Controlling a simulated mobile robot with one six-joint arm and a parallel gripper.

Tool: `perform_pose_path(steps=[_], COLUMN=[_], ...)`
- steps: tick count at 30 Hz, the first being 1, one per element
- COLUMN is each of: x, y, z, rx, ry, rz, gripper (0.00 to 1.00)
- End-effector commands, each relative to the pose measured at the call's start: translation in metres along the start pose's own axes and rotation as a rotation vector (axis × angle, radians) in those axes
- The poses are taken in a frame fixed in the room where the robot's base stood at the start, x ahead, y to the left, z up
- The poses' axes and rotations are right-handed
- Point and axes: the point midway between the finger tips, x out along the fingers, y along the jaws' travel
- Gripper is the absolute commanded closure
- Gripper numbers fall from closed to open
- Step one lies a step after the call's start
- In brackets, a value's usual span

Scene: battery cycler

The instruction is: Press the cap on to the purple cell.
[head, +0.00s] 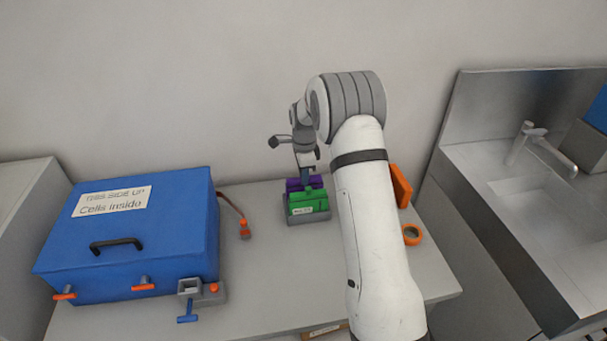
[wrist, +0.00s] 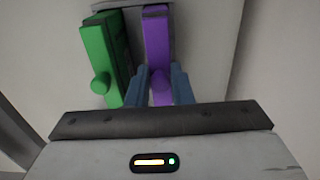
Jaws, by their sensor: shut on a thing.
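The purple cell (wrist: 157,35) stands beside a green cell in the wrist view. In the head view it shows as a purple strip (head: 293,185) behind the green cells. My gripper (wrist: 161,88) points down at the purple cell's near end, its blue-grey fingers shut on a small round purple piece, which looks like the cap (wrist: 160,90). The fingers hide its sides, and I cannot tell whether it is seated on the cell. In the head view my gripper (head: 307,177) is low over the purple cell, and the cap cannot be made out.
Green cells (head: 308,201) stand close by in a grey holder (head: 308,219). A blue box (head: 140,240) with a handle fills the bench's left. A small grey fixture (head: 203,291) stands before it. An orange panel (head: 400,186) and orange ring (head: 412,235) are right of my arm.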

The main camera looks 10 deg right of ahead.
Motion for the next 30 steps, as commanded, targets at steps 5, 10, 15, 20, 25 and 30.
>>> perform_pose_path(steps=[5,10,15,20,25,30], x=[-0.0001,-0.0001,-0.0002,-0.0002,-0.0001,-0.0001], y=[0.0000,0.0000,0.0000,0.0000,0.0000,0.0000], z=[-0.0011,-0.0013,-0.0013,-0.0012,-0.0012,-0.0011], rx=[0.001,0.001,0.001,0.001,0.001,0.001], ry=[0.000,0.000,0.000,0.000,0.000,0.000], rz=[0.000,0.000,0.000,0.000,0.000,0.000], gripper=[1.00,0.79,0.65,0.55,0.51,0.37])
